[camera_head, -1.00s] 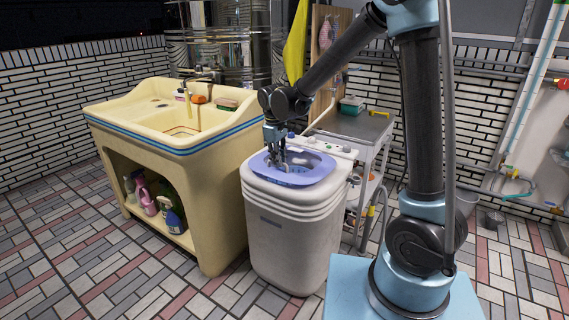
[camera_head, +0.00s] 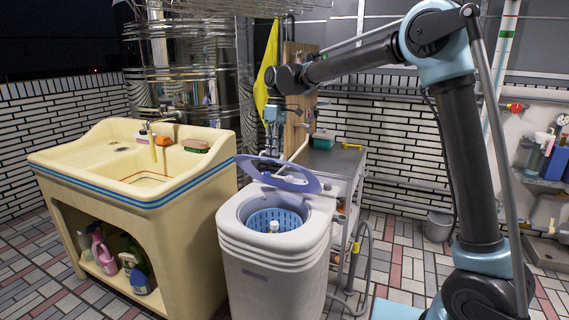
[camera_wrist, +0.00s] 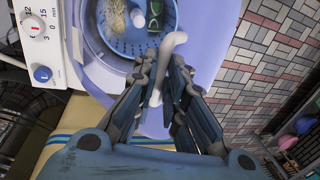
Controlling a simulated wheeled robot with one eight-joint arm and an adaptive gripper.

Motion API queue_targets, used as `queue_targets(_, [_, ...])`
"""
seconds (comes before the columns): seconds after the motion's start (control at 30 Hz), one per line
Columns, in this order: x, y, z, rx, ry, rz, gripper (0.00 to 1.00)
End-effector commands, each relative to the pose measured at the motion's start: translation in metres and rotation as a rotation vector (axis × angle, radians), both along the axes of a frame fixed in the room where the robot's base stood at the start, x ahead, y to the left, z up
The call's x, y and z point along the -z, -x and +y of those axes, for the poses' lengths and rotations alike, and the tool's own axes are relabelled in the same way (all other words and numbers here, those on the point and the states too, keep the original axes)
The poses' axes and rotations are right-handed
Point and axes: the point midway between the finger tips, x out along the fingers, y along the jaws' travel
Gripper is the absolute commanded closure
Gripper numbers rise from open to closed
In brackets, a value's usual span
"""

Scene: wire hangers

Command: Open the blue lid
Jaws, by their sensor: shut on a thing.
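The blue lid (camera_head: 262,165) of the washing machine (camera_head: 268,262) is raised and tilted above the tub opening. In the wrist view the lid (camera_wrist: 208,40) surrounds my fingers, with a white curved handle (camera_wrist: 172,42) on it. My gripper (camera_head: 274,152) is above the lid in the head view. In the wrist view my gripper (camera_wrist: 165,95) is shut on the white handle, with its shaft between the fingers. The tub's blue perforated basket (camera_head: 262,221) is exposed below. The exact contact at the fingertips is partly hidden.
A cream sink cabinet (camera_head: 190,210) stands close on the left. A metal cart (camera_head: 340,160) stands behind and right of the washer. A control panel with knobs (camera_wrist: 38,30) shows in the wrist view. Tiled floor is free at right.

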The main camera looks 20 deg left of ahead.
Motion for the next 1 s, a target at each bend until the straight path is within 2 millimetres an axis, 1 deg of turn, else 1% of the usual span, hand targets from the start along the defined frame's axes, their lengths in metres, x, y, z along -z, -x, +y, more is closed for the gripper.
queue_targets(0.03, [-0.005, -0.017, 0.002, 0.004, 0.003, -0.007, 1.00])
queue_targets(0.17, [-0.019, -0.051, 0.005, 0.000, 0.003, -0.003, 1.00])
queue_targets(0.2, [-0.022, -0.063, 0.006, 0.000, 0.003, -0.002, 1.00])
queue_targets(0.3, [-0.028, -0.086, 0.006, 0.000, 0.002, 0.001, 1.00])
queue_targets(0.4, [-0.032, -0.102, 0.005, -0.001, 0.002, 0.001, 1.00])
queue_targets(0.53, [-0.038, -0.114, 0.006, -0.001, 0.002, -0.002, 1.00])
queue_targets(0.6, [-0.041, -0.120, 0.006, -0.001, 0.002, 0.025, 1.00])
queue_targets(0.83, [-0.048, -0.132, 0.008, -0.005, -0.001, 0.091, 1.00])
queue_targets(1.0, [-0.050, -0.137, 0.008, -0.007, -0.001, 0.116, 1.00])
